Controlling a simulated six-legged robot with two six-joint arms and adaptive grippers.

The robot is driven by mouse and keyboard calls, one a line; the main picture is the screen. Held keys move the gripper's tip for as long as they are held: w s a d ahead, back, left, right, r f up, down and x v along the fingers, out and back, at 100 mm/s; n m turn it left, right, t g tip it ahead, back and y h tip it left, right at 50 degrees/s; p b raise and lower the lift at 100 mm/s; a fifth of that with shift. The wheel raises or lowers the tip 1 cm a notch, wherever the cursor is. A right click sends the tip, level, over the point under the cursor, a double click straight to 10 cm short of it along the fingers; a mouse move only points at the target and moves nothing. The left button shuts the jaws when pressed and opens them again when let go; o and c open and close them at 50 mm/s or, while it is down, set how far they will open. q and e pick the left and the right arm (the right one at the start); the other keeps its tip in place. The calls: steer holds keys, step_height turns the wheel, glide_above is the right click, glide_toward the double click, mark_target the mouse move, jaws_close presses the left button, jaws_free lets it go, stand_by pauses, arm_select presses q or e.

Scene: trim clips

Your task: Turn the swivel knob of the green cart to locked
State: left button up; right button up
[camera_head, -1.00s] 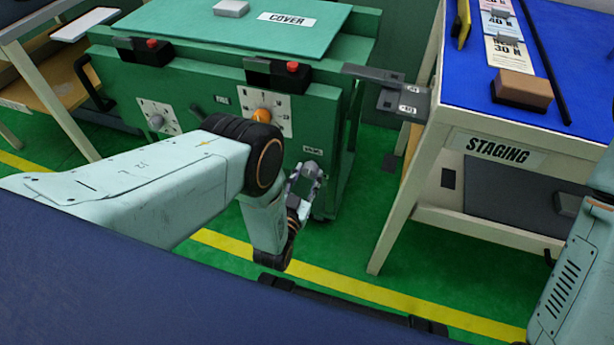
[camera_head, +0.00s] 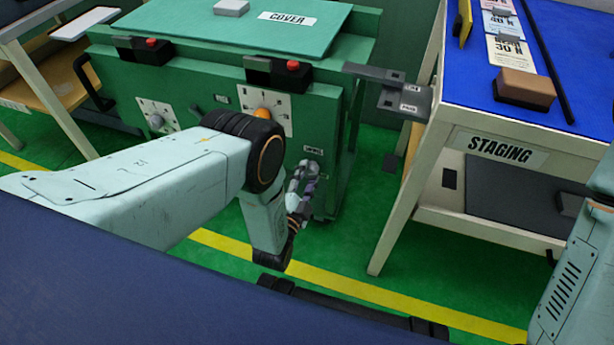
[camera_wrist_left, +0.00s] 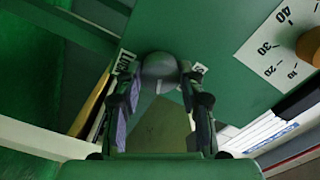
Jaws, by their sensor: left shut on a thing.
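The green cart (camera_head: 190,85) stands in the upper middle of the head view, with a green lid marked COVER on top. My left gripper (camera_head: 306,176) is low at the cart's right front and shut on the knob (camera_wrist_left: 158,92), a finger on each side. My right gripper is out of view.
An orange dial (camera_head: 262,114) and a grey dial (camera_head: 155,122) sit on the cart's front. A cream table marked STAGING (camera_head: 500,149), with a blue top, stands to the right. Green floor with a yellow stripe (camera_head: 390,299) lies between. Part of my right arm is at the right edge.

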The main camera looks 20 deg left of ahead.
arm_select(q)
steer(key=shift+s+m, duration=0.1)
steer(key=shift+m, duration=2.1)
steer(key=shift+f, duration=0.1)
steer(key=o, duration=1.2)
steer(key=s, duration=0.7)
steer(key=shift+s+a, duration=0.1)
steer(key=shift+s, duration=0.1)
steer(key=shift+a, duration=0.1)
